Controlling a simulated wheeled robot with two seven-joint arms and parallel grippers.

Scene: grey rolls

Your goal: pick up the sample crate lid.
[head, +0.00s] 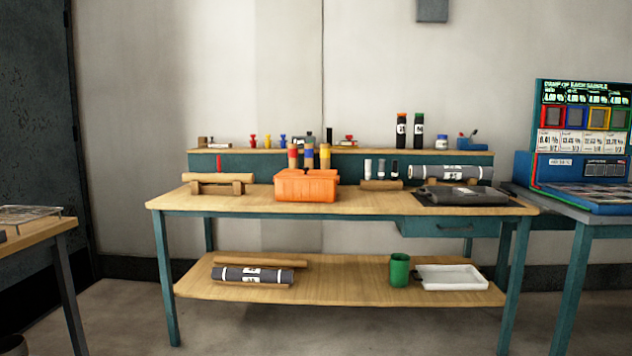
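An orange crate (306,191) stands on the table top (250,205), left of its middle. Its upper part looks like a lid with a sloped top, but at this size I cannot tell for sure where a lid and the crate body meet. Several bottles or tubes with red, blue and yellow parts (308,158) show just behind and above it. Neither of my grippers is in view.
A wooden stand (218,184) is left of the crate. A wrapped roll (450,172) and a dark grey object on a black mat (465,195) lie to the right. The lower shelf (340,285) holds a roll, a green cup (399,270) and a white tray (452,278). Floor in front looks clear.

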